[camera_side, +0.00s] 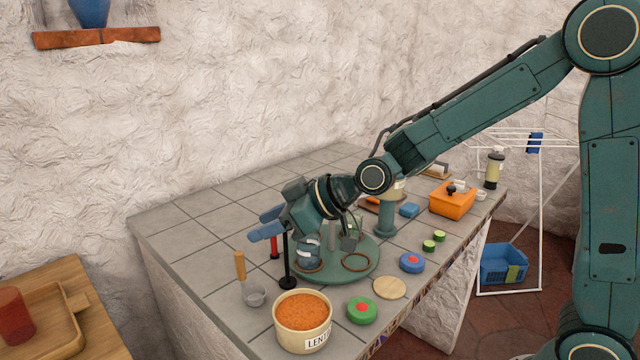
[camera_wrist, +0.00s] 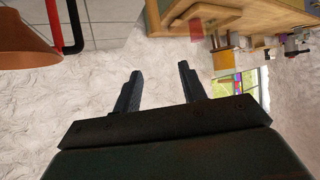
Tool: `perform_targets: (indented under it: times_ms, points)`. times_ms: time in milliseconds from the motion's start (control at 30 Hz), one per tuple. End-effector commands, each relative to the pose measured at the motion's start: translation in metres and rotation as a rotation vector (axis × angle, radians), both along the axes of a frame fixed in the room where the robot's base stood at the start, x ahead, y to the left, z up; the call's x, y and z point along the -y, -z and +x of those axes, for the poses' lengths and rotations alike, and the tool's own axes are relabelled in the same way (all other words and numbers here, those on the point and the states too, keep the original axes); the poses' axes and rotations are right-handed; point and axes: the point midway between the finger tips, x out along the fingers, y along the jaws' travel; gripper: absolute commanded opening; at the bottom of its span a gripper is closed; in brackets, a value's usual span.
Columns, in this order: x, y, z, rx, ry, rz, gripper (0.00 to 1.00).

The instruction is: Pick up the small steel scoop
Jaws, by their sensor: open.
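What looks like the small steel scoop (camera_side: 254,296) is at the front left of the tiled counter in the side view, a small grey bowl with an upright orange-brown handle (camera_side: 239,265). My gripper (camera_side: 258,225) is above and slightly right of it, its blue fingers pointing left and apart from the scoop. In the wrist view my gripper (camera_wrist: 157,82) is open with nothing between its fingers. The scoop cannot be made out in the wrist view.
A black post (camera_side: 286,260) stands just right of the scoop, under my gripper. A tub of orange lentils (camera_side: 326,331) sits in front. A green round stand (camera_side: 345,271) lies behind to the right. The counter's left side is mostly clear tile. A wooden tray (camera_side: 75,298) is on a separate table.

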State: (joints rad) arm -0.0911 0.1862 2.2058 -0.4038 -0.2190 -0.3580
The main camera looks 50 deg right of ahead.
Motion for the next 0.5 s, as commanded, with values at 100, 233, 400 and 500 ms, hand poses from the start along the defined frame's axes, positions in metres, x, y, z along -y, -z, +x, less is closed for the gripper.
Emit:
perform_targets:
  times_ms: [100,233,400,500]
  points:
    - [-0.013,0.015,0.019,0.037,-0.018,0.033,0.42]
    - [-0.022,0.025,0.033,0.075,-0.027,0.064,0.42]
    - [-0.028,0.032,0.043,0.105,-0.028,0.086,0.42]
    - [-0.029,0.034,0.045,0.112,-0.029,0.090,0.42]
